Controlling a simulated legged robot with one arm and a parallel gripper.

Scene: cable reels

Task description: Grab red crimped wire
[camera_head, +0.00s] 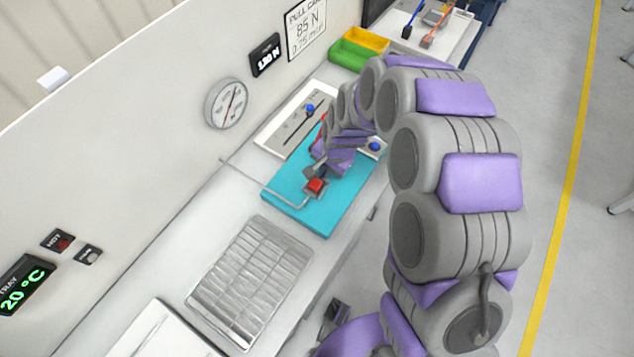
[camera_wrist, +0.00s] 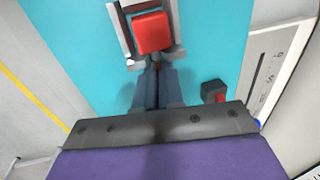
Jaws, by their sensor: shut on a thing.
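My gripper (camera_wrist: 157,68) is shut low over the teal mat, with its dark fingers together. A thin, dark reddish sliver shows between the fingertips, which I take to be the red crimped wire (camera_wrist: 157,62); most of it is hidden by the fingers. Just ahead of the tips is a red block (camera_wrist: 153,33) in a grey holder. In the head view the red block (camera_head: 316,187) sits near the front end of the mat, and my gripper (camera_head: 315,170) is right behind it, partly hidden by my wrist.
The teal mat (camera_head: 322,222) lies on a white bench. A small dark box with a red part (camera_wrist: 216,93) stands right of my fingers. A bent grey rod (camera_head: 262,186) crosses the mat's left edge. A metal grid tray (camera_head: 250,280) lies nearer. Green and yellow bins (camera_head: 350,58) stand behind.

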